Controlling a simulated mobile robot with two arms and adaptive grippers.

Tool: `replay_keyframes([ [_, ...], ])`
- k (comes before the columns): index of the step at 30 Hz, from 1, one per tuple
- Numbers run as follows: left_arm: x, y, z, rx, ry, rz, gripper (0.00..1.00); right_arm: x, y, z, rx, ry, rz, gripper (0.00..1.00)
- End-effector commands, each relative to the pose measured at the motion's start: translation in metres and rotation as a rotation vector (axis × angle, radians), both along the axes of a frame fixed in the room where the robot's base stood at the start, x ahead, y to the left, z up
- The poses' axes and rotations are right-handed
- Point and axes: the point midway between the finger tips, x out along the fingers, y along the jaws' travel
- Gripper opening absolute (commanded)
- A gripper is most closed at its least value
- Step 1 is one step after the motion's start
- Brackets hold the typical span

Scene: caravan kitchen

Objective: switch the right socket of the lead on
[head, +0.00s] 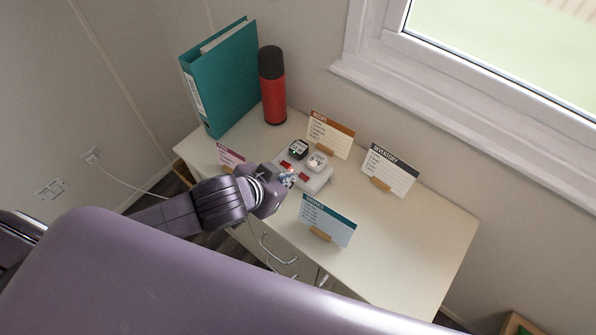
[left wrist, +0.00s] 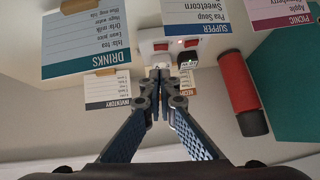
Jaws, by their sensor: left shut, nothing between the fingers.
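The lead is a white socket block (head: 318,183) on the cabinet top, with a black plug (head: 298,149) in its left socket and a white plug (head: 317,161) in its right one. Red switches show on its near side, the right one (head: 303,179) beside my gripper's tip. My left gripper (head: 288,177) is shut and empty at the block's near edge. In the left wrist view its fingertips (left wrist: 162,74) are together in front of the block (left wrist: 148,47) and cover part of it. Whether they touch the switch I cannot tell. My right gripper is out of view.
Cards stand around the lead: Drinks (head: 328,220), Recipe (head: 331,135), Inventory (head: 389,170) and a pink one (head: 230,157); a Supper card (left wrist: 205,15) shows in the wrist view. A red flask (head: 272,88) and teal binder (head: 222,78) stand behind. The cabinet top's right side is clear.

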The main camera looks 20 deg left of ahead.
Motion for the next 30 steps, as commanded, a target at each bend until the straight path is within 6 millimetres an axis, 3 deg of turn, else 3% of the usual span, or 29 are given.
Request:
replay_keyframes([
  [3, 0.003, 0.006, 0.015, 0.007, -0.031, -0.017, 0.0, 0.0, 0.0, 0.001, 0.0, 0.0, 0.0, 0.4],
  [11, 0.002, 0.012, 0.024, 0.002, -0.042, -0.017, 0.0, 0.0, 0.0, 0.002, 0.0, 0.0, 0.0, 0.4],
  [23, 0.003, 0.012, 0.023, 0.0, -0.042, -0.016, 0.0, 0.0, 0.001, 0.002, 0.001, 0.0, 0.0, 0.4],
  [30, 0.023, 0.007, 0.005, 0.0, -0.041, -0.015, 0.0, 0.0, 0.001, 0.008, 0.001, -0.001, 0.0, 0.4],
])
